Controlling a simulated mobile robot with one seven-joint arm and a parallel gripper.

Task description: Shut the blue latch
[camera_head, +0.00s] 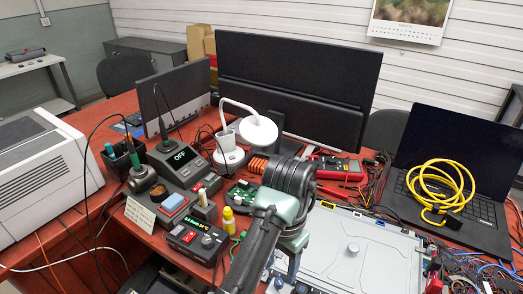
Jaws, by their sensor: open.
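My arm reaches up from the bottom centre and bends down over the left edge of a flat silver metal chassis (350,258). My gripper (284,268) is at its lower end, small and partly hidden by my own arm links. It is open, and I see nothing held in it. Small blue parts (279,283) show just below the gripper at the bottom of the picture. They are too small to tell which one is the blue latch, or whether it is open or shut. I cannot tell whether the gripper touches any of them.
A black laptop (490,165) with a coiled yellow cable (436,184) lies to the right. A soldering station (181,157) and a yellow-capped bottle (228,219) stand to the left. Monitors (298,75) stand behind. Loose cables clutter the lower right. The chassis top is mostly clear.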

